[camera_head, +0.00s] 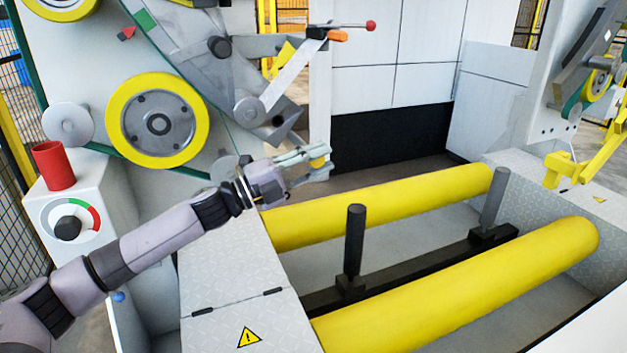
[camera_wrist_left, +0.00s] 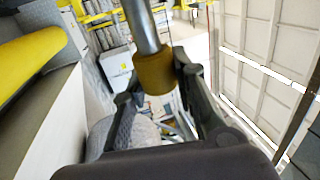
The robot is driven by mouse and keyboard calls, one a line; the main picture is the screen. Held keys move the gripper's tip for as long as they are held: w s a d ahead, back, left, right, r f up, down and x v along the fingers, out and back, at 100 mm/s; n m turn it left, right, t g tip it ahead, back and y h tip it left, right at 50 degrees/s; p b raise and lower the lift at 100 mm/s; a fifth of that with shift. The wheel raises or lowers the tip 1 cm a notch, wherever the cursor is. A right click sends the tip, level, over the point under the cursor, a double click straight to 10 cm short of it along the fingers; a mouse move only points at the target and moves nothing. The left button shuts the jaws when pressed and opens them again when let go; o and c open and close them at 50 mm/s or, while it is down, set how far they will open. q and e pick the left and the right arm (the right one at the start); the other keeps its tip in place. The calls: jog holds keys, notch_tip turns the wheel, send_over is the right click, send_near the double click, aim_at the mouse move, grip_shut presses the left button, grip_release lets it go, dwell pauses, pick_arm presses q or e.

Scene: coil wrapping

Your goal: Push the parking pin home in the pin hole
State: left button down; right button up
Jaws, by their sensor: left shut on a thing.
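My left gripper (camera_head: 318,166) is shut on the yellow knob of the parking pin (camera_head: 316,162). It is in front of the wrapping machine, above the far yellow roller. In the left wrist view, the pin shows as a bright metal rod (camera_wrist_left: 141,26) with a yellow-brown knob (camera_wrist_left: 155,73) between the two fingers (camera_wrist_left: 157,85). The rod runs out of the top of that view, so its far end is hidden. I cannot make out the pin hole in either view, nor how deep the pin sits. My right gripper is not in view.
Two yellow rollers (camera_head: 455,285) flank a dark bar with upright posts (camera_head: 354,240). A lever with a red ball (camera_head: 370,26) sticks out above my gripper. The ring's yellow wheel (camera_head: 157,120) is behind my arm. A red cylinder (camera_head: 53,166) stands on a cabinet at left.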

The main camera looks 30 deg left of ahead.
pick_arm(q)
jog(key=shift+a+r, duration=0.3)
jog(key=shift+a, duration=0.1)
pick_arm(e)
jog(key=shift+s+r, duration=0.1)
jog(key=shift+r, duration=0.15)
pick_arm(q)
jog(key=shift+f, duration=0.1)
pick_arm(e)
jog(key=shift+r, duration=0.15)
